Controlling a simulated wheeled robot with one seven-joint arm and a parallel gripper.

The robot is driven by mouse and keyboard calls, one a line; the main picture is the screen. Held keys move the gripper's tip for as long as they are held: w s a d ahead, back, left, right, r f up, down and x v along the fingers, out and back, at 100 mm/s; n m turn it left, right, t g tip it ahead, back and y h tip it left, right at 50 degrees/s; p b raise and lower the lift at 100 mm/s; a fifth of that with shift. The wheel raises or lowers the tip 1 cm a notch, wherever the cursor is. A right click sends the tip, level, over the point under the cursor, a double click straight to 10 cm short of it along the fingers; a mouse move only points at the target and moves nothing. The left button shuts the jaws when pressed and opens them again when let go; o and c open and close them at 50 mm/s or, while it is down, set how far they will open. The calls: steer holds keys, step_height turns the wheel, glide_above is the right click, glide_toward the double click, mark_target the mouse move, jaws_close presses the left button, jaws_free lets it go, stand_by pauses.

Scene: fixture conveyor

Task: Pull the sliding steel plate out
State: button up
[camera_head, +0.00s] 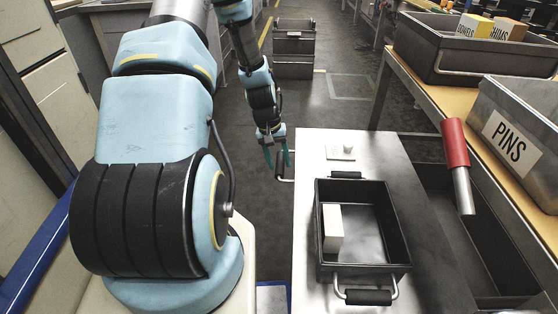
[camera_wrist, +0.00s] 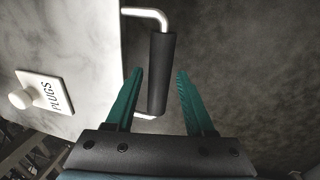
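The sliding steel plate (camera_head: 312,240) lies flat in the middle of the head view, under a dark tray. A bar handle (camera_head: 284,179) sticks out from its left edge. In the wrist view the plate (camera_wrist: 70,40) is at the left, and the handle's black grip (camera_wrist: 158,75) stands out from its edge on bent metal ends. My gripper (camera_head: 278,158) is at this handle; in the wrist view its green fingers (camera_wrist: 160,72) are open, one on each side of the grip, with a gap on both sides. I cannot tell how deep the grip sits between them.
The dark tray (camera_head: 386,225) on the plate holds a white box (camera_head: 333,228). A knob labelled PLUGS (camera_wrist: 38,92) sits near the plate's far end. At the right are a PINS bin (camera_head: 515,130) and a red-handled lever (camera_head: 455,145).

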steer(key=shift+o, duration=0.5)
step_height(320, 180, up, 11)
steer(key=a+p, duration=0.1)
steer(key=a, duration=0.1)
steer(key=shift+f, duration=0.2)
steer(key=shift+w, duration=0.1)
